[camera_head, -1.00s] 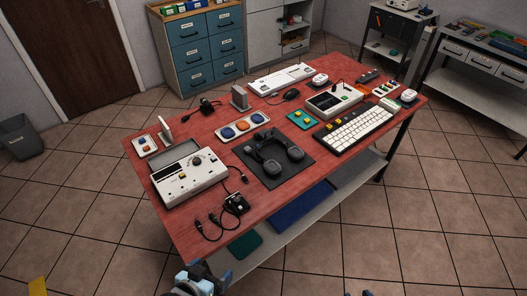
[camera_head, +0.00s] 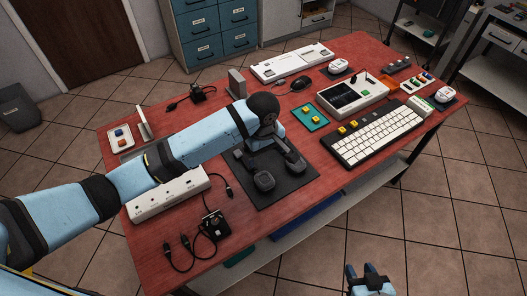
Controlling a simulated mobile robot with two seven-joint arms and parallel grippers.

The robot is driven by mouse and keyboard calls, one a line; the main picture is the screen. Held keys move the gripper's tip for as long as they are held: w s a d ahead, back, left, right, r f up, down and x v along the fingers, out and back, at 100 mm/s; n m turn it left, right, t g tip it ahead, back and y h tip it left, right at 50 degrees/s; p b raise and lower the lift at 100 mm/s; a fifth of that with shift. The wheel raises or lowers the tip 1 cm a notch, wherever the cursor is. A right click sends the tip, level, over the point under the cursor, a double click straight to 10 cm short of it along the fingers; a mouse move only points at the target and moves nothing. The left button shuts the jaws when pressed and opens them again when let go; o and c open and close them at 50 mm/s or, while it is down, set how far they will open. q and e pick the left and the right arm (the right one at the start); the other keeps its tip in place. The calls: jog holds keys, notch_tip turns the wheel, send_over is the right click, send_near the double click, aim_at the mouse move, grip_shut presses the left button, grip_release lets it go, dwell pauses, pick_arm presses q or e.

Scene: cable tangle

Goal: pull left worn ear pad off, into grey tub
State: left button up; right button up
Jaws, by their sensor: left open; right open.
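The dark headphones lie on a black mat (camera_head: 250,196) in the middle of the table. Their two ear cups show: one nearer the front left (camera_head: 265,181) and one to the right (camera_head: 296,166). The headband is partly hidden by my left arm. My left gripper (camera_head: 262,143) is over the rear part of the headphones, pointing down, and open. Whether it touches them I cannot tell. My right gripper (camera_head: 369,281) is open and empty at the bottom edge, in front of the table. I cannot make out a grey tub on the table.
A black device with coiled cables (camera_head: 212,223) lies at the front left. A white console (camera_head: 168,198) is partly under my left arm. A keyboard (camera_head: 378,134) and a console with a screen (camera_head: 352,93) stand to the right. A dark grey bin (camera_head: 20,108) is on the floor.

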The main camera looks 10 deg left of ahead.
aim_at(263, 178)
pick_arm(q)
jog(key=f, duration=1.3)
jog(key=shift+w+a+f, duration=0.15)
jog(key=shift+w+a, duration=0.05)
jog(key=c, duration=1)
